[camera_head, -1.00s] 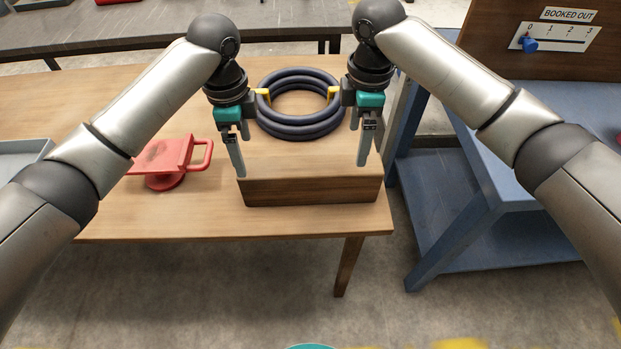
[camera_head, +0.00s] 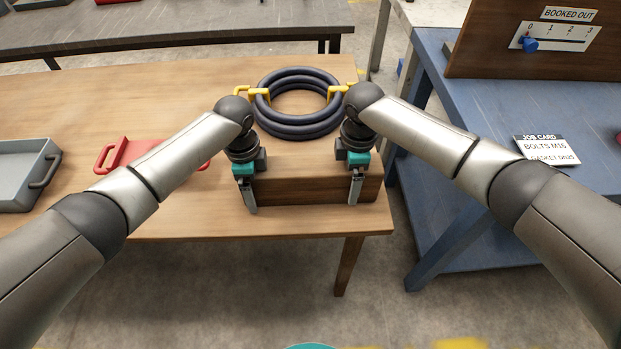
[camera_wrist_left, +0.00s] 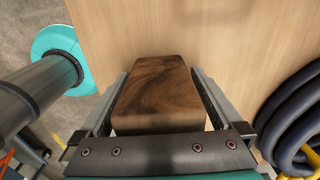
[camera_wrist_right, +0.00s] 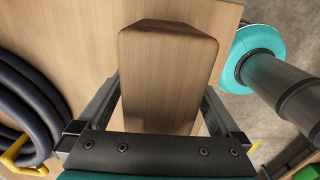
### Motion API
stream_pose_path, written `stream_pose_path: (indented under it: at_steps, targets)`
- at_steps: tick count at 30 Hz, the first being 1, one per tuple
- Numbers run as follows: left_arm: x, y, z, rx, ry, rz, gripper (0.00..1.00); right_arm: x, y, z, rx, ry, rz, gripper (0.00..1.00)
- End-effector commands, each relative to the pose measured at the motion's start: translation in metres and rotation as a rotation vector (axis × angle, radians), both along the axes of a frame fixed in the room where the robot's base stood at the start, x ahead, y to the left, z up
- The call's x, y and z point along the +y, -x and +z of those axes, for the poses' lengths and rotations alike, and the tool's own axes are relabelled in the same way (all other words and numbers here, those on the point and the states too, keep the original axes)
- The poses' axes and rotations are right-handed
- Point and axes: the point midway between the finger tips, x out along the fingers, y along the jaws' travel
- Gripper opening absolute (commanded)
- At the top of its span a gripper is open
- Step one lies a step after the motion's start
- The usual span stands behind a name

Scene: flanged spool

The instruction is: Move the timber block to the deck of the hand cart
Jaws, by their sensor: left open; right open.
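The timber block (camera_head: 310,190) is a long brown block lying near the front edge of the wooden table. My left gripper (camera_head: 248,195) is open at the block's left end. In the left wrist view the block (camera_wrist_left: 160,95) stands between its two fingers (camera_wrist_left: 160,105). My right gripper (camera_head: 355,188) is open at the block's right end. In the right wrist view the block (camera_wrist_right: 165,75) likewise sits between the fingers (camera_wrist_right: 165,105). Neither gripper is closed on it. I cannot make out a hand cart in these views.
A dark hose coil (camera_head: 300,128) with yellow handles lies just behind the block. A red handled item (camera_head: 125,153) and a grey tray (camera_head: 22,185) are at the left. A blue bench (camera_head: 455,135) with a job card (camera_head: 548,150) stands to the right.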

Motion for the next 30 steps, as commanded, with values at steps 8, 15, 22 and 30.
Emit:
stream_pose_path:
  at_steps: [8,15,22,30]
  targets:
    - [-0.0002,0.0002,0.0001,0.001,0.0,0.0,0.9,0.0003,0.0001,0.0001,0.0,0.0,0.0,0.9]
    - [-0.0001,0.0002,0.0002,0.001,0.0,0.0,0.63,0.0002,0.0001,0.0003,0.0,0.0,0.0,0.63]
    - [-0.0001,0.0002,0.0003,0.001,0.0,0.0,0.37,0.0002,0.0,0.0004,0.0,0.0,0.0,0.37]
    - [0.0,0.0002,0.0004,0.001,0.0,0.0,0.07,0.0002,0.0,0.0005,0.0,-0.001,0.0,0.07]
